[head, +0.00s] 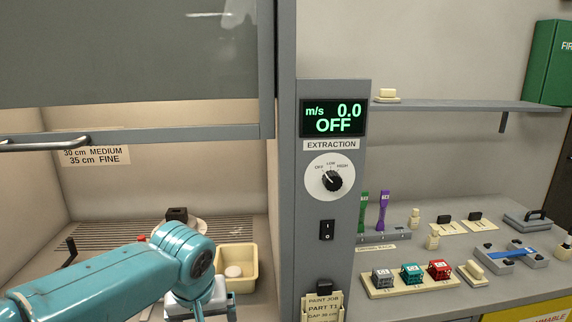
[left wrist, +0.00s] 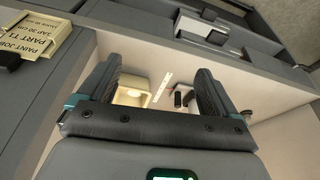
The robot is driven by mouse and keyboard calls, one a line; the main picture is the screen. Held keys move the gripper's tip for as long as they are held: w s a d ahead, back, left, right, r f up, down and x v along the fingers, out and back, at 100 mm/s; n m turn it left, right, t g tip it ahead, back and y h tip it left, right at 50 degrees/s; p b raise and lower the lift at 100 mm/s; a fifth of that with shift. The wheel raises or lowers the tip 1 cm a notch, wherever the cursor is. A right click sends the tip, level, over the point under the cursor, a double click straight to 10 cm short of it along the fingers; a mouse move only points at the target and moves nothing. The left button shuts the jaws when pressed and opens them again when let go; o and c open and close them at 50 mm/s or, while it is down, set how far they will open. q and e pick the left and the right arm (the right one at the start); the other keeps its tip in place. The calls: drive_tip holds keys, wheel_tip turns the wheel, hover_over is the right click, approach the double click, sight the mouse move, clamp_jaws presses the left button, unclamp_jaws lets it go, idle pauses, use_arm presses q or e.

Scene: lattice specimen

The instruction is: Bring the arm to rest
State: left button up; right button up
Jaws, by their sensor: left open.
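My left arm (head: 110,275) comes in from the left in the head view, teal, bent at a joint in front of the fume hood opening. Its hand is mostly cut off at the lower edge there. In the left wrist view my left gripper (left wrist: 158,78) has its two dark fingers wide apart, with nothing between them. Beyond the fingers are the hood floor and a cream tray (left wrist: 132,90). My right gripper is in neither view.
The hood sash (head: 130,135) is raised above the arm. A cream tray (head: 237,252) with a round pale piece stands inside the hood. The control post (head: 335,240) reads OFF, 0.0 m/s.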

use_arm(q)
drive_tip(key=s+d+f+m+g+h, duration=0.1)
drive_tip(key=s+d+f+h, duration=0.1)
drive_tip(key=f, duration=1)
drive_tip(key=s+d+f+m+g+h, duration=0.1)
drive_tip(key=s+f, duration=0.2)
drive_tip(key=f, duration=0.9)
drive_tip(key=s+f+n+g+h, duration=0.1)
drive_tip(key=s+f, duration=1.3)
drive_tip(key=s, duration=0.2)
drive_tip(key=shift+s+f+n+h, duration=0.25)
drive_tip(key=shift+s+n+h, duration=0.05)
drive_tip(key=shift+s, duration=0.05)
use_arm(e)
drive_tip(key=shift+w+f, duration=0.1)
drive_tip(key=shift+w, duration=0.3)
use_arm(q)
drive_tip(key=shift+s+a, duration=0.1)
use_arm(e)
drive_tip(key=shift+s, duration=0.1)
